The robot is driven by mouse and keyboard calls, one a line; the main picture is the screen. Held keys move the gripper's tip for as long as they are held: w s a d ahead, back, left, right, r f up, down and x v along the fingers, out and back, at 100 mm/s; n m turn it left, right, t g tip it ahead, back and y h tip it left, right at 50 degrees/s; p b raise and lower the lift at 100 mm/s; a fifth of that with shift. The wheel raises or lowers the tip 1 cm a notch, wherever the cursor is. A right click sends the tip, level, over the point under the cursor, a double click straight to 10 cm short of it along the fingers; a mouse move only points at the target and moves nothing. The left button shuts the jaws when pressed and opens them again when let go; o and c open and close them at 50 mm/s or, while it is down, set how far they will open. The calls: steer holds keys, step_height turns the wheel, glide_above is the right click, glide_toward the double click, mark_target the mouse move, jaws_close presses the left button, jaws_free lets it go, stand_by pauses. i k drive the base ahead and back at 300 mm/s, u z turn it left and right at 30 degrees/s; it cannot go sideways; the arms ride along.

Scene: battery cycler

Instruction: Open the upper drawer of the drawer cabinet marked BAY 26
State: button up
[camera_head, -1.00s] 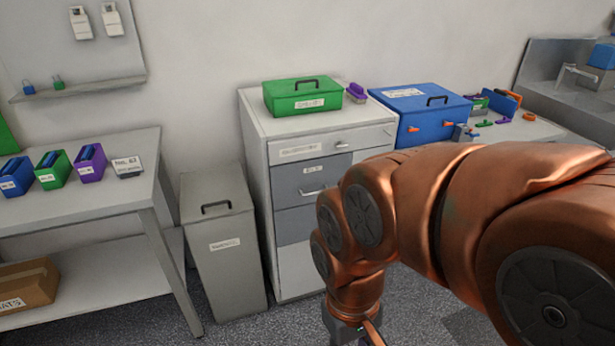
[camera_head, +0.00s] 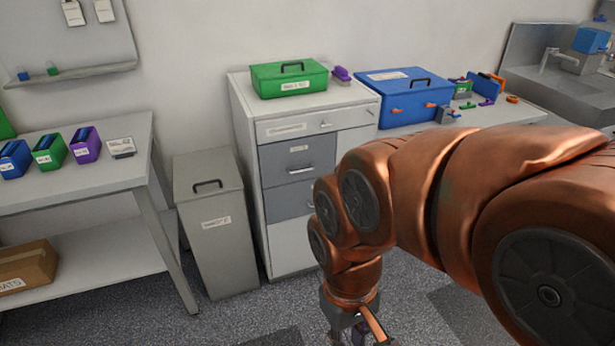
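The drawer cabinet (camera_head: 293,258) stands against the back wall, white with two grey drawers below a narrow white top drawer. The upper grey drawer (camera_head: 285,162) is shut, with a bar handle (camera_head: 301,170) and a small label too blurred to read. The lower grey drawer (camera_head: 286,204) is also shut, its right part hidden by my arm. My gripper (camera_head: 362,338) points down at the bottom edge of the view, in front of and below the drawers, apart from them. Its fingers are mostly cut off by the frame edge.
A green box (camera_head: 290,80) and a purple item stand on the cabinet. A blue box (camera_head: 404,97) is to the right. A grey bin (camera_head: 216,240) stands left of the cabinet, beside a table (camera_head: 110,173) with small bins. The floor before the cabinet is clear.

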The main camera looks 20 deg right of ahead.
mark_target(286, 161)
steer(key=k, duration=0.25)
steer(key=u, duration=1)
steer(key=i, duration=0.65)
steer(key=z, duration=1)
